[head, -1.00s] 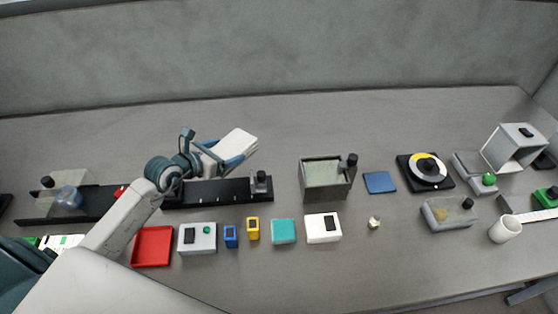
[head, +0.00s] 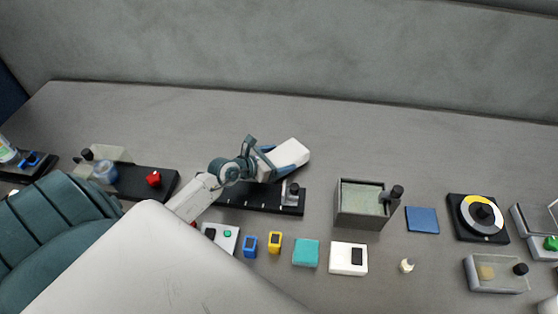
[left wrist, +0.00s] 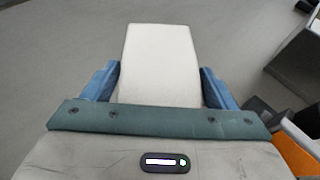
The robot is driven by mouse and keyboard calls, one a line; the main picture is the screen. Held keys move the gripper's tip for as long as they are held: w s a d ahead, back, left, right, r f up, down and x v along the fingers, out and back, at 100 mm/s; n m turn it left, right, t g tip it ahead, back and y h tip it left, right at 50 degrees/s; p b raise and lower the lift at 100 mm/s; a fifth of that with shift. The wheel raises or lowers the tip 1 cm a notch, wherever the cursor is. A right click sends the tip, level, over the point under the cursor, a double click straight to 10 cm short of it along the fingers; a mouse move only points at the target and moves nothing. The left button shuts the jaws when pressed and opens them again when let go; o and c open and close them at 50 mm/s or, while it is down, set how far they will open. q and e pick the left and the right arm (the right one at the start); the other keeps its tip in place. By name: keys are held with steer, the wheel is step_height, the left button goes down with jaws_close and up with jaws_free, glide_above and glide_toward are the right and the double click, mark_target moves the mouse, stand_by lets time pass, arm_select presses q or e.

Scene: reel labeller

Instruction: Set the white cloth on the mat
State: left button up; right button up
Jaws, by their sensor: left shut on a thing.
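My left gripper (head: 278,158) is shut on the white cloth (head: 293,151), a flat, pale, block-like piece. In the left wrist view, the cloth (left wrist: 160,60) sticks out forward between the two blue fingers of the gripper (left wrist: 158,88). It appears above the bare table, behind the black rail; its exact height is hard to tell. A flat blue square, seemingly the mat (head: 422,220), lies on the table to the right, beyond the grey bin. Nothing lies on it. My right gripper is not in view.
A grey open bin (head: 359,220) with a black knob stands between the cloth and the blue square. A black rail (head: 250,198) lies in front of the gripper. A round dial (head: 481,217) sits right of the square. The table behind is clear.

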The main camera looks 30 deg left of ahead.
arm_select(q)
steer(key=shift+f, duration=0.55)
steer(key=o, duration=1)
steer(key=shift+c, duration=0.2)
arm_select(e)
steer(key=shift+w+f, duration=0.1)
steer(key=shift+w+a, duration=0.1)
